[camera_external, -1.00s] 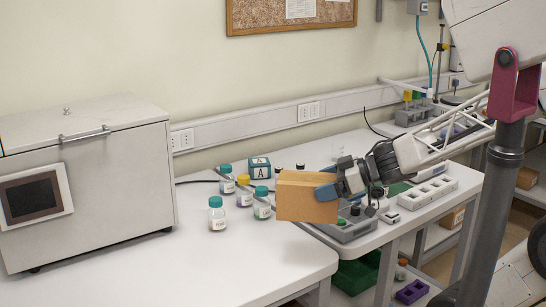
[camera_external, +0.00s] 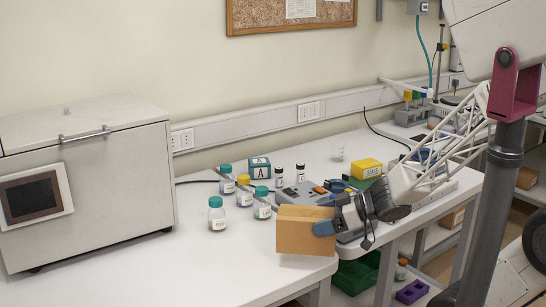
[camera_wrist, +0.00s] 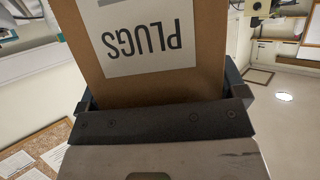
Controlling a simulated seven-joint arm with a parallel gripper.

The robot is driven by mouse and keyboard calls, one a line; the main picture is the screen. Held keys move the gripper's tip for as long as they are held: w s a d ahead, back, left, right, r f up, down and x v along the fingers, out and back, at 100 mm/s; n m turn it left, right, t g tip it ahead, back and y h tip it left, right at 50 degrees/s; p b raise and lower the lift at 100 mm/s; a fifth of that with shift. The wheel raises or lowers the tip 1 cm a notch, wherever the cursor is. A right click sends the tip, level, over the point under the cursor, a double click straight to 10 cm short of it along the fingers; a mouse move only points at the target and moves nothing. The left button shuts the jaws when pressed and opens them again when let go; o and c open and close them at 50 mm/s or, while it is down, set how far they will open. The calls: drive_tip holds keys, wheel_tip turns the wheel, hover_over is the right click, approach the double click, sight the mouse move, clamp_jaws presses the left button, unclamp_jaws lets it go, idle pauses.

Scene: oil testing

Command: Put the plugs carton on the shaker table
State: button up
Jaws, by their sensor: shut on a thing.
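The brown plugs carton (camera_external: 304,232) is held in my gripper (camera_external: 328,225) at the front of the bench, near the gap between two white tabletops. In the wrist view the carton (camera_wrist: 200,75) fills the space between the fingers, and its white "PLUGS" label reads upside down. My gripper (camera_wrist: 162,100) is shut on it. A low grey device with buttons (camera_external: 293,193), seemingly the shaker table, lies just behind the carton. The carton and my wrist hide part of it. I cannot tell whether the carton touches anything below.
Several capped bottles (camera_external: 217,214) stand left of the carton. Two small dark-capped vials (camera_external: 300,173) and a teal-white cube (camera_external: 260,168) stand behind. A large grey cabinet (camera_external: 90,180) fills the left. The front left tabletop (camera_external: 200,265) is clear.

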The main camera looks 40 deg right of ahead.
drive_tip(key=shift+w, duration=0.1)
drive_tip(key=w+a+f, duration=0.1)
drive_tip(key=w+a, duration=0.3)
drive_tip(key=w, duration=1.1)
drive_tip(key=shift+w+f, duration=0.15)
drive_tip(key=shift+f, duration=0.05)
drive_tip(key=shift+f, duration=0.1)
drive_tip(key=shift+f, duration=1.7)
drive_tip(key=shift+f, duration=0.1)
drive_tip(key=o, duration=0.7)
drive_tip(key=shift+o, duration=0.2)
